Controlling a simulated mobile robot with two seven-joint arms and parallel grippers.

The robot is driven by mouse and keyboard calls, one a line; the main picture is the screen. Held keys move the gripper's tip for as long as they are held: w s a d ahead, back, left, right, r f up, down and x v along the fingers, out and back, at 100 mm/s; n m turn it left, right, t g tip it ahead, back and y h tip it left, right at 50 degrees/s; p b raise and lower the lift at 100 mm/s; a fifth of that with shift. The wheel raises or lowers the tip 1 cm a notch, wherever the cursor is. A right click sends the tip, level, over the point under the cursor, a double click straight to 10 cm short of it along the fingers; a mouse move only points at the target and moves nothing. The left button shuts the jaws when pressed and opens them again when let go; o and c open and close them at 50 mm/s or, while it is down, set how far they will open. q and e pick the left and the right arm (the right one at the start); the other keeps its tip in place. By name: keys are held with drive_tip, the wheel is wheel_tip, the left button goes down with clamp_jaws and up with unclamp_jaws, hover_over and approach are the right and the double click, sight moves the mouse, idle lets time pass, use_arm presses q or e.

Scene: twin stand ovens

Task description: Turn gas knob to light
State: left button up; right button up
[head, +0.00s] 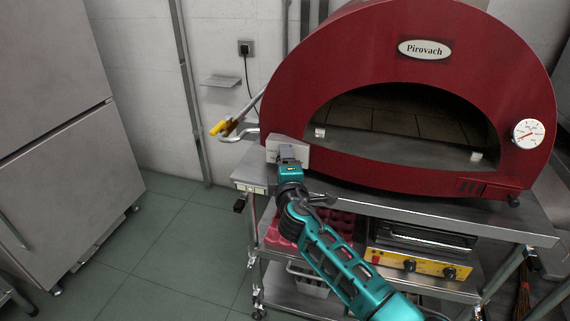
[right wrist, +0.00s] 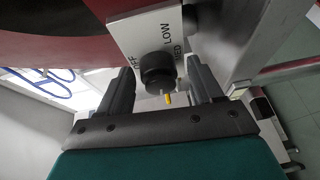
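The black round gas knob (right wrist: 157,68) sits on a white control plate (right wrist: 132,32) with printed labels including "LOW" and "OFF". In the head view, the control box (head: 300,157) is at the left front of the red oven (head: 330,65), and my gripper hides the knob. My right gripper (right wrist: 159,80) is at the box, its fingers on either side of the knob in the right wrist view. Narrow gaps show between the fingers and the knob, so it is open. A small yellow piece (right wrist: 168,99) shows just below the knob. My left gripper is not in view.
The oven stands on a steel table (head: 420,212) with a smaller yellow-fronted oven (head: 425,262) on the shelf below. A yellow-tipped tool (head: 218,128) sticks out behind the box. A steel cabinet (head: 50,130) is at left; the floor between is clear.

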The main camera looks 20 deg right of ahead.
drive_tip(key=v, duration=1.3)
idle(0.4)
drive_tip(key=s+f+m+g+y, duration=0.1)
drive_tip(key=s+f+m+g, duration=0.1)
drive_tip(key=s+f+m, duration=0.2)
drive_tip(key=s+f+m+g+y, duration=0.2)
drive_tip(key=s+f+m, duration=0.2)
drive_tip(key=s+f, duration=0.4)
drive_tip(key=s+d+f+m+g+y, duration=0.1)
drive_tip(key=s+f+m+g+y, duration=0.1)
drive_tip(key=s+f+m, duration=0.2)
drive_tip(key=shift+s+f+m, duration=0.2)
drive_tip(key=shift+s+f, duration=0.45)
drive_tip(key=shift+s, duration=0.3)
drive_tip(key=shift+s+f+m, duration=0.2)
drive_tip(key=shift+s+f, duration=0.45)
drive_tip(key=shift+s, duration=0.3)
